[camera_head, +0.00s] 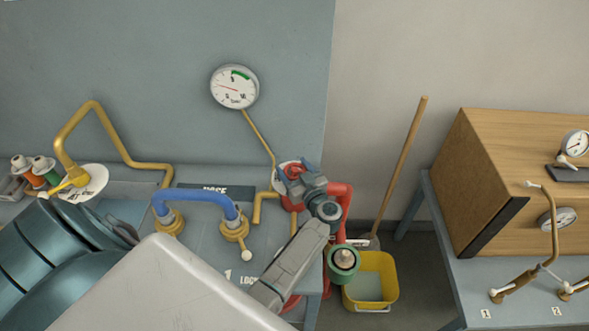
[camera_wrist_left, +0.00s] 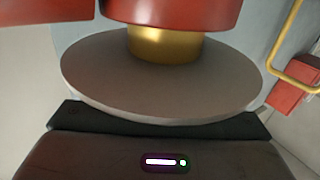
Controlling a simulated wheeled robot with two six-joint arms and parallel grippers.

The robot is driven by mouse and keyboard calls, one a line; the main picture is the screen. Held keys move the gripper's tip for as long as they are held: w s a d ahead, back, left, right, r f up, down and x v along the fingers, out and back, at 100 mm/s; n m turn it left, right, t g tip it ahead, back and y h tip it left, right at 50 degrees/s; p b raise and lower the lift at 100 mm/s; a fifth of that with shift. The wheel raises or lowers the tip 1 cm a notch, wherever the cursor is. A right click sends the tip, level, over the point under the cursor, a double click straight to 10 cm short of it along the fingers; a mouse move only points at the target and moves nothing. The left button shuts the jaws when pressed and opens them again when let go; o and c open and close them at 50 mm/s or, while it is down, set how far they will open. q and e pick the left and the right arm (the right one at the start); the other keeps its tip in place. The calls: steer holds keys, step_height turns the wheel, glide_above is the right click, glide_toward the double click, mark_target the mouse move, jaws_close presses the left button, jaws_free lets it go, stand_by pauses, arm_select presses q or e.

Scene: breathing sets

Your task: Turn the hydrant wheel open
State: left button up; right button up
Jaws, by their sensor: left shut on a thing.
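The red hydrant (camera_head: 339,190) stands at the right end of the grey bench, with a red pipe bending down to a green-ringed outlet (camera_head: 343,262). My left gripper (camera_head: 296,176) is at the top of the hydrant, shut on its wheel, which the jaws mostly hide. A pale round plate (camera_head: 281,177) shows behind it. The left wrist view shows a grey disc (camera_wrist_left: 160,85), a brass neck (camera_wrist_left: 165,44) and a red body (camera_wrist_left: 175,14) close up; the fingertips are not clear there. My right gripper is not in view.
A pressure gauge (camera_head: 234,87) is above the bench. A blue hose (camera_head: 195,198) and yellow pipe (camera_head: 100,125) are left of the hydrant. A yellow bucket (camera_head: 371,282) and broom handle (camera_head: 400,165) stand right. A wooden cabinet (camera_head: 500,170) is farther right.

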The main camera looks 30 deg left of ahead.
arm_select(q)
steer(key=n+g+y, duration=0.1)
steer(key=n+g, duration=0.1)
steer(key=shift+w+g, duration=0.1)
steer(key=shift+g, duration=0.3)
steer(key=shift+n+g+y+b, duration=0.5)
steer(key=shift+n+g+b, duration=0.35)
steer(key=shift+g, duration=0.35)
steer(key=n+g+b, duration=0.2)
steer(key=n+g, duration=0.1)
steer(key=g, duration=0.2)
steer(key=shift+a+b, duration=0.1)
steer(key=shift+b, duration=0.25)
steer(key=shift+s+n+g+b, duration=0.2)
steer(key=shift+n+g+b, duration=0.15)
steer(key=shift+n+g, duration=0.15)
steer(key=shift+r, duration=0.1)
steer(key=o, duration=1)
